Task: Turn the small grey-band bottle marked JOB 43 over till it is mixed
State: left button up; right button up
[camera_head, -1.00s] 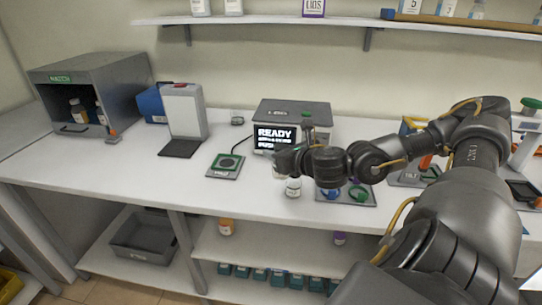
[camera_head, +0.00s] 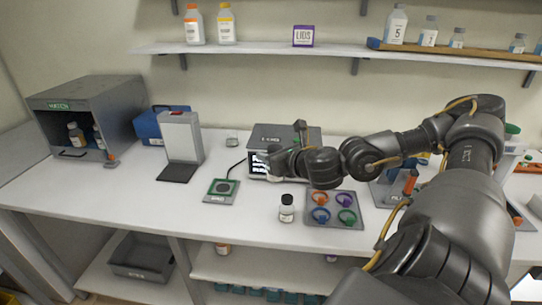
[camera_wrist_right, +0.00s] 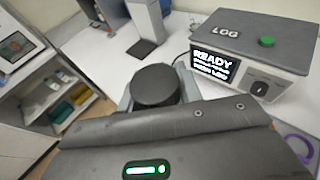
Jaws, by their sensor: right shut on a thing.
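My right gripper (camera_head: 272,163) is raised over the bench in front of the grey LOG box. In the right wrist view its jaws (camera_wrist_right: 158,92) are shut on a bottle, of which the round black cap (camera_wrist_right: 155,86) shows. The bottle's body, band and marking are hidden, and in the head view the gripper covers it. Another small bottle (camera_head: 287,209) with a black cap and white label stands upright on the bench, below and apart from the gripper. Its label is too small to read. My left gripper is not in view.
The LOG box (camera_wrist_right: 255,45) has a READY screen and green button. A green-bordered pad (camera_head: 222,190) lies left of the standing bottle; a grey tray with coloured rings (camera_head: 333,222) lies right. A white upright stand (camera_head: 180,138) and HATCH cabinet (camera_head: 85,105) are further left.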

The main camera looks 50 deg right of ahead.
jog(key=shift+r+p, duration=0.4)
jog(key=shift+r, duration=0.5)
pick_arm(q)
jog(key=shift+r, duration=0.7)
pick_arm(e)
jog(key=shift+f+m+y+b, duration=0.25)
jog(key=shift+m+y+b, duration=0.05)
jog(key=shift+m+b, duration=0.35)
jog(key=shift+m+t+y+b, duration=0.3)
jog(key=shift+m+y+b, duration=0.4)
jog(key=shift+m, duration=0.95)
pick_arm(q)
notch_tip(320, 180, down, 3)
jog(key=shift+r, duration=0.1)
pick_arm(e)
jog(key=shift+r+m+y, duration=0.2)
jog(key=shift+m+y, duration=0.1)
